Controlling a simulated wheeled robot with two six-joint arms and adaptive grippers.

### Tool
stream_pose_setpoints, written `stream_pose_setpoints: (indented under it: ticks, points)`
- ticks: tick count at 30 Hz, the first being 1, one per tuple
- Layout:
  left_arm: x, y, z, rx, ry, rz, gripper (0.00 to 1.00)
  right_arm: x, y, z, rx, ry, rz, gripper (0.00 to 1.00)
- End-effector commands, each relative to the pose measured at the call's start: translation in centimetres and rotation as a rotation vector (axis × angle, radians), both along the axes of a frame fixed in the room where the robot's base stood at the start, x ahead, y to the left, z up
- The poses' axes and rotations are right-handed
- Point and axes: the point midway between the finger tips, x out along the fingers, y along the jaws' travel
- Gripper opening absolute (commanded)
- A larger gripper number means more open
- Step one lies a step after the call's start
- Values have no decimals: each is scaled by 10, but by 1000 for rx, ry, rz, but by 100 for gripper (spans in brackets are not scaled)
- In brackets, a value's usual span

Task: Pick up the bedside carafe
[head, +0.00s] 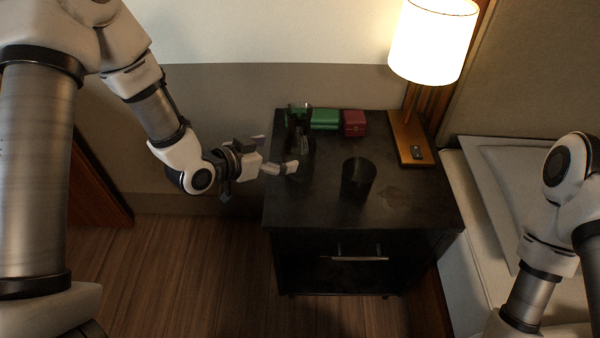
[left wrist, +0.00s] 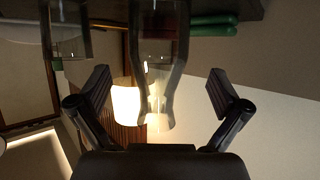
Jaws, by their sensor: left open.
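The bedside carafe (head: 299,121) is dark see-through glass and stands upright at the back left of the black nightstand (head: 415,207). My left gripper (head: 277,157) is at the nightstand's left edge, its fingers pointing right toward the carafe, and partly covers its lower part. In the left wrist view, which looks upside down, the carafe (left wrist: 160,62) hangs from the top edge between the two spread fingers (left wrist: 160,90). Neither finger visibly touches it. The left gripper is open and empty. My right arm shows at the right, but its gripper is out of frame.
A dark tumbler (head: 358,180) stands right of the carafe. A lit lamp (head: 432,42) stands at the back right. The nightstand's front right is clear. A bed (head: 490,220) adjoins at right.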

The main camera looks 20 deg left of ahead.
Motion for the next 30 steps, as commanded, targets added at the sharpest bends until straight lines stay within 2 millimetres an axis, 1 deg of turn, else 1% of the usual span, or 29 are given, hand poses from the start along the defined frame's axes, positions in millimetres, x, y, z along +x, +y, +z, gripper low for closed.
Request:
stream_pose_setpoints:
  ticks: [8,13,16,21,22,23,24,26,27,29,30]
  points:
    - [29,-17,-15,4,0,-3,100,0,0,-6,0,-1,0,0]
    - [53,-31,-28,5,1,-3,100,0,0,-13,0,-1,0,0]
    - [59,-35,-30,3,2,-1,100,0,0,-13,0,0,0,0]
    - [60,-34,-30,1,3,0,100,0,0,-12,0,0,0,0]
    - [60,-34,-30,1,3,0,93,0,0,-12,0,0,0,0]
    - [60,-34,-30,1,3,0,82,0,0,-12,0,0,0,0]
    - [60,-34,-30,1,3,0,68,0,0,-12,0,0,0,0]
    - [59,-34,-30,1,3,0,47,0,0,-12,0,0,0,0]
    - [59,-34,-30,1,3,0,33,0,0,-12,0,0,0,0]
    - [59,-34,-30,1,3,0,11,0,0,-12,0,-1,0,0]
    - [60,-34,-29,1,-1,0,8,0,0,-12,0,0,0,0]
